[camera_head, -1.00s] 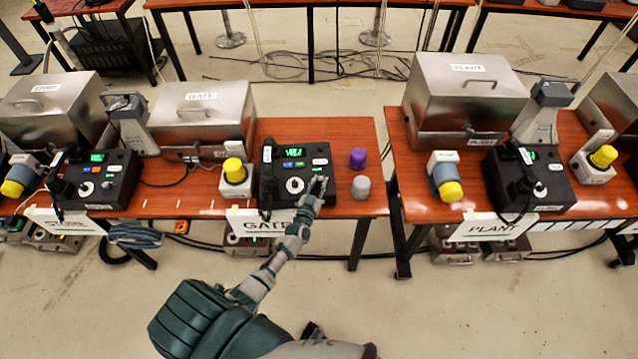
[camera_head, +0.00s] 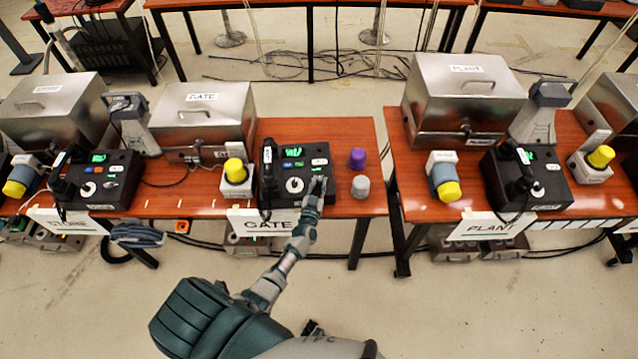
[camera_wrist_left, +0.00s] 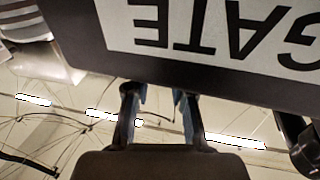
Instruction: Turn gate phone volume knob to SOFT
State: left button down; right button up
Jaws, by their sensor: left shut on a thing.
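The gate phone (camera_head: 281,201) is a black box with a green display, a white round dial and coloured buttons. It stands on the wooden table behind the GATE sign (camera_head: 250,222). My left gripper (camera_head: 317,184) reaches over the phone's front right part, its fingers shut on a small knob there, taken as the volume knob. The fingers cover this knob, so its setting cannot be read. My right gripper is not in view.
A purple knob-like piece (camera_head: 357,158) and a grey one (camera_head: 361,186) stand right of the phone. A yellow-capped device (camera_head: 235,175) stands close on its left. A metal GATE box (camera_head: 203,115) is behind. The plant phone (camera_head: 550,187) is on the right table.

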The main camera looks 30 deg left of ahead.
pick_arm(q)
jog(key=shift+a+n+g+y+p, duration=0.1)
jog(key=shift+n+g+y+p, duration=0.2)
jog(key=shift+n+g+y, duration=0.7)
jog(key=shift+n+g+y+p, duration=0.35)
jog(key=shift+n+y, duration=0.85)
jog(key=shift+y, duration=0.5)
jog(key=c, duration=1)
grip_release()
jog(key=shift+s+d, duration=0.2)
jog(key=v, duration=1.1)
jog(key=shift+s+d, duration=0.15)
jog(key=shift+s, duration=0.05)
jog(key=shift+f, duration=0.1)
